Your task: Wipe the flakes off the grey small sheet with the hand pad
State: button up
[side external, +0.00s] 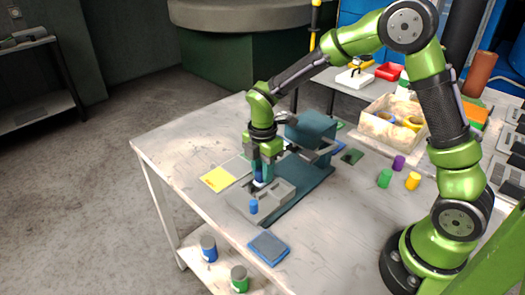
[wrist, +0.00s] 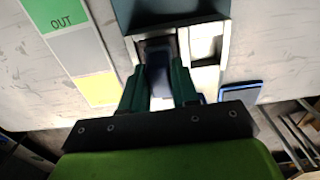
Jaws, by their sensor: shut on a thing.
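My gripper (side external: 262,183) is shut on a dark blue block, which I take for the hand pad (wrist: 158,55). In the side view it is low over the grey tray with pockets (side external: 281,192), at its far left end. In the wrist view the block is between the fingers (wrist: 160,85), over the left pocket; whether it touches the bottom is hidden. I cannot make out the small grey sheet for certain, nor any flakes. A flat strip beside the tray has a green OUT field, a grey field (wrist: 78,50) and a yellow field (side external: 217,179).
A teal machine (side external: 312,130) stands behind the tray. A blue cylinder (side external: 254,207) stands at the tray's front. A blue-grey flat pad (side external: 268,247) lies near the table edge. Green, purple and yellow cylinders (side external: 385,178) and a beige bin (side external: 388,130) are to the right.

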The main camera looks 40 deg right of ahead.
jog(key=shift+s, duration=0.35)
jog(key=shift+r, duration=0.15)
jog(key=shift+w+r, duration=0.35)
jog(key=shift+r, duration=3.1)
